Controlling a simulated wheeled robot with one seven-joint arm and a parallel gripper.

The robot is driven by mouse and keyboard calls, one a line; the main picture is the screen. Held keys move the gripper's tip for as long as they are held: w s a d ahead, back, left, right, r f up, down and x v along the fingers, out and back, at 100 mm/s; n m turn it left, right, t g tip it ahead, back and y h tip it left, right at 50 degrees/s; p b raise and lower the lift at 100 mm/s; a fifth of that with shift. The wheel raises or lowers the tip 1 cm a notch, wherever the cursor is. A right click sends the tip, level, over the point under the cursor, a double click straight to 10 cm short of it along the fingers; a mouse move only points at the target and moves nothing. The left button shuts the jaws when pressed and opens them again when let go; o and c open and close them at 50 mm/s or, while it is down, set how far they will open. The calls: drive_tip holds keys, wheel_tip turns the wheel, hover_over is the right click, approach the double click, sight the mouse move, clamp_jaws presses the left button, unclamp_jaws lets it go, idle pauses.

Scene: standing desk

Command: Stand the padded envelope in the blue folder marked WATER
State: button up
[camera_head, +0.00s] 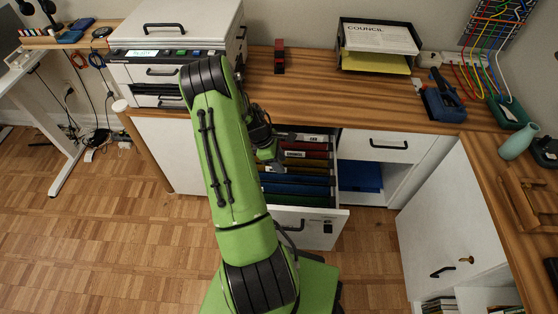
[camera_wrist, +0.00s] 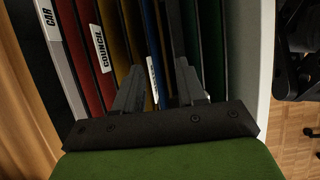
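The open drawer (camera_head: 318,228) holds hanging folders in several colours. In the wrist view a blue folder (camera_wrist: 152,32) has a white label (camera_wrist: 153,82), mostly hidden by my gripper, so its word cannot be read. My gripper (camera_wrist: 160,92) is over the folders with its fingers apart, one on each side of that label. A dark grey strip (camera_wrist: 175,35) rises beyond the right finger; I cannot tell what it is. In the head view my gripper (camera_head: 270,154) is at the drawer's left side, partly behind my arm. I cannot make out the padded envelope with certainty.
A red folder (camera_wrist: 96,85) marked COUNCIL and a CAR label (camera_wrist: 48,22) are left of my gripper in the wrist view. A letter tray (camera_head: 343,58) with a COUNCIL paper and a yellow item stands on the desk. A printer (camera_head: 185,25) stands at left.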

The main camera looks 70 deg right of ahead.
drive_tip(key=shift+r, duration=0.1)
drive_tip(key=p+v, duration=0.3)
drive_tip(key=v, duration=1.2)
drive_tip(key=shift+r+p, duration=0.3)
drive_tip(key=shift+p, duration=0.1)
drive_tip(key=shift+w, duration=0.15)
